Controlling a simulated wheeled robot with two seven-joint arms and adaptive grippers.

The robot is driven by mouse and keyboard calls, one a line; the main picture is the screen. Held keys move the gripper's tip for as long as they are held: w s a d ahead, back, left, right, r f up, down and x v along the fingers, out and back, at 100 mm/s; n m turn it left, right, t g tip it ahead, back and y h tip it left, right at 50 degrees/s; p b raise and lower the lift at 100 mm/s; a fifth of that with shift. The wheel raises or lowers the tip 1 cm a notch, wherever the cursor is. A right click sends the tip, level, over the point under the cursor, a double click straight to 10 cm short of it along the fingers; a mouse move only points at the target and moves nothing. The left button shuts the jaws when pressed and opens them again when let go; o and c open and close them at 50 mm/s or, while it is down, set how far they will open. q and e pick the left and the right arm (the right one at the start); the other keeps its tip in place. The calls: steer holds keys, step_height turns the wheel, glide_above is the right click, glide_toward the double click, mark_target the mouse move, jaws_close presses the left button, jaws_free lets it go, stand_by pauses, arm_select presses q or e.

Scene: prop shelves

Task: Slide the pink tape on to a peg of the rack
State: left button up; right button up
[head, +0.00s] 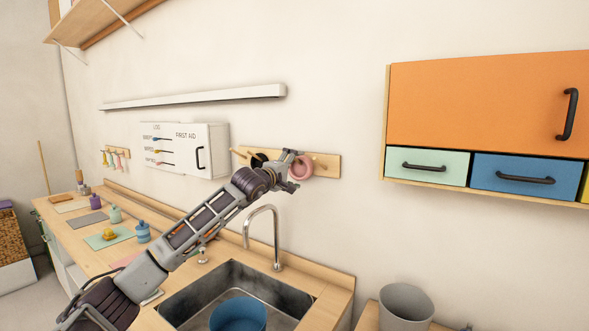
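The rack (329,168) is a light wooden board with pegs on the wall above the sink. The pink tape (302,167) is a ring at the right half of the rack, in front of its board. My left gripper (291,170) is right at the tape's left side and partly covers it. The view is too small to tell whether its fingers are closed on the tape, or whether a peg passes through the ring. A dark round thing (258,160) shows at the rack's left peg, partly behind my arm. My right gripper is not in view.
A sink (190,301) with a blue tub (238,315) and a tall tap (276,235) lie below my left arm. A first aid box (215,150) hangs left of the rack. An orange cabinet (470,105) hangs at the right. The wall between rack and cabinet is bare.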

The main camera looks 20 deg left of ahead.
arm_select(q)
steer(key=shift+s+d+f, duration=0.1)
steer(key=shift+d+f, duration=0.05)
steer(key=shift+f, duration=0.25)
steer(key=shift+s, duration=0.15)
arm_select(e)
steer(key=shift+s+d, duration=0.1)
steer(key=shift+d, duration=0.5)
arm_select(q)
steer(key=shift+s, duration=0.1)
steer(key=shift+s+f, duration=0.15)
steer(key=shift+s, duration=0.5)
steer(key=s+a+r, duration=0.1)
steer(key=s, duration=0.9)
steer(key=shift+a, duration=0.4)
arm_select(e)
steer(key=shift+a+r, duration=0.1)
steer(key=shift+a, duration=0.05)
